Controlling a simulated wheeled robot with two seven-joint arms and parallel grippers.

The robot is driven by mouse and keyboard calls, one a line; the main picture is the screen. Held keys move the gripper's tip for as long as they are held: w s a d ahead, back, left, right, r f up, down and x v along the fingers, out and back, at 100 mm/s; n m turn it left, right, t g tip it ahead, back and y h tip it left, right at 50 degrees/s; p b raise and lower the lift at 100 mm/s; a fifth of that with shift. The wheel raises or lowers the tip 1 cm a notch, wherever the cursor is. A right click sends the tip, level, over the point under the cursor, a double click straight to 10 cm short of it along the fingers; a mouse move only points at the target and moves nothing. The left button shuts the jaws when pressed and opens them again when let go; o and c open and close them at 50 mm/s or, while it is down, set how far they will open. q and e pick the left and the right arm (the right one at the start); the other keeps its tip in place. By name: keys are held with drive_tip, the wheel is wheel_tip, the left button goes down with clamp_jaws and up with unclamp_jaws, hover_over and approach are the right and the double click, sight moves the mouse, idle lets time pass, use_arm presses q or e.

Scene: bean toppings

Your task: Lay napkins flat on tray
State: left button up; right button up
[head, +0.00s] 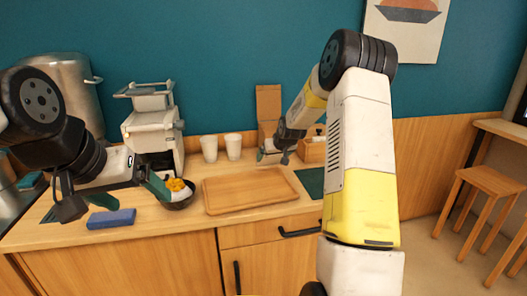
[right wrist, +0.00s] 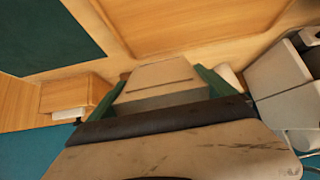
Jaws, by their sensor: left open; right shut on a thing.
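The wooden tray (head: 248,190) lies on the counter with a bare surface; it also shows at the top of the right wrist view (right wrist: 180,25). My right gripper (head: 272,152) is behind the tray at the back of the counter, by an upright brown cardboard holder (head: 268,104). In the right wrist view its green fingers close on both sides of a beige, flat-faced bundle that looks like napkins (right wrist: 160,78). Its lower part is hidden by the gripper body. My left gripper (head: 112,194) is open and empty at the left, above the counter near a blue sponge.
A dark bowl (head: 180,198) with orange food stands left of the tray. Two white cups (head: 221,148) stand behind it, beside a white machine (head: 153,130). A green mat (head: 311,183) lies right of the tray, near a wooden box (head: 313,151). The blue sponge (head: 111,219) lies front left.

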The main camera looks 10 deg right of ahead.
drive_tip(key=shift+f, duration=1.9)
drive_tip(key=o, duration=0.9)
drive_tip(key=shift+o, duration=0.2)
drive_tip(key=shift+r, duration=0.1)
drive_tip(key=w+r+v, duration=0.1)
drive_tip(key=v, duration=0.8)
drive_tip(key=shift+w+r, duration=0.15)
drive_tip(key=shift+a+r, duration=0.1)
